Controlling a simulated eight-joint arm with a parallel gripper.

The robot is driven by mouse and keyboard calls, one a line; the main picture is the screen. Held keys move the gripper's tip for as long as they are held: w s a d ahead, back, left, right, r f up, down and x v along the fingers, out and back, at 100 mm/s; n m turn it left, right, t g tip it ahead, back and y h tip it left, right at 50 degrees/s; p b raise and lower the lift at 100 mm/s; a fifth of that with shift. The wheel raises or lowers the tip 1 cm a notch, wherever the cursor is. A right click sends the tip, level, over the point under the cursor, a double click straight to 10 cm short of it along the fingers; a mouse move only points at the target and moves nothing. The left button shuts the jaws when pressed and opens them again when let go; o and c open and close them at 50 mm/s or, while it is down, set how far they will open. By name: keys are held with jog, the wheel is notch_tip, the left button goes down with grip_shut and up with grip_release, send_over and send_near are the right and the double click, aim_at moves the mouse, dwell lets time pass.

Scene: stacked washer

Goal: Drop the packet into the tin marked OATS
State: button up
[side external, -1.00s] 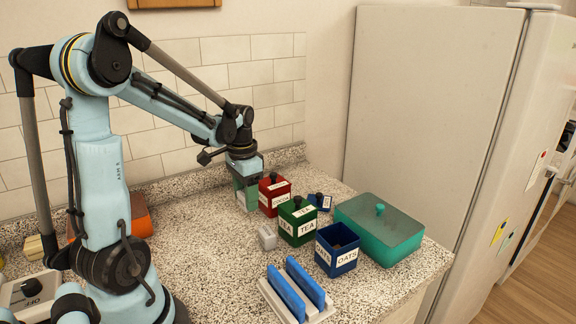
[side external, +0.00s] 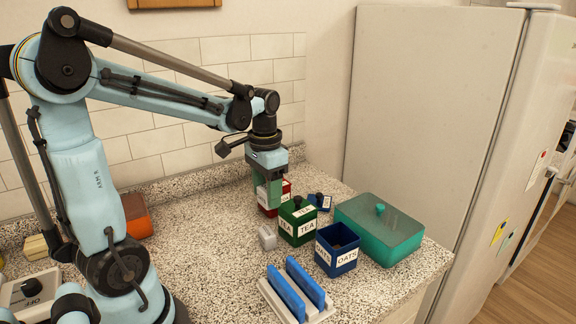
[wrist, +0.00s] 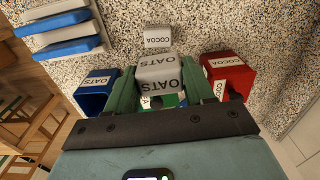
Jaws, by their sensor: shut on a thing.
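My gripper (side external: 268,196) is shut on a pale packet marked OATS (wrist: 158,72), which shows between its green fingers in the wrist view. In the side view the packet is hard to make out. The blue tin marked OATS (side external: 337,251) stands open on the counter, to the right of my gripper and nearer the camera; in the wrist view the blue tin (wrist: 94,92) is left of the fingers. The green TEA tin (side external: 297,222), with its lid on, stands between my gripper and the blue tin. My gripper partly hides the red COCOA tin (side external: 286,191).
A small pale packet marked COCOA (wrist: 157,37) lies on the counter; it also shows in the side view (side external: 267,238). A blue lid (side external: 320,202) lies behind the green tin. A teal lidded box (side external: 380,230) is at right. A rack with blue slabs (side external: 297,288) stands in front.

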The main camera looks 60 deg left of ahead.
jog(key=w+d+r, duration=0.3)
jog(key=w+d, duration=0.1)
jog(key=d, duration=0.4)
jog(key=w+d+r, duration=0.3)
jog(key=w+d, duration=0.2)
jog(key=d, duration=0.3)
jog(key=shift+s+f, duration=0.1)
jog(key=shift+f, duration=2.4)
jog(key=o, duration=1.1)
jog(key=shift+r, duration=0.15)
notch_tip(320, 180, up, 12)
jog(key=shift+f, duration=0.1)
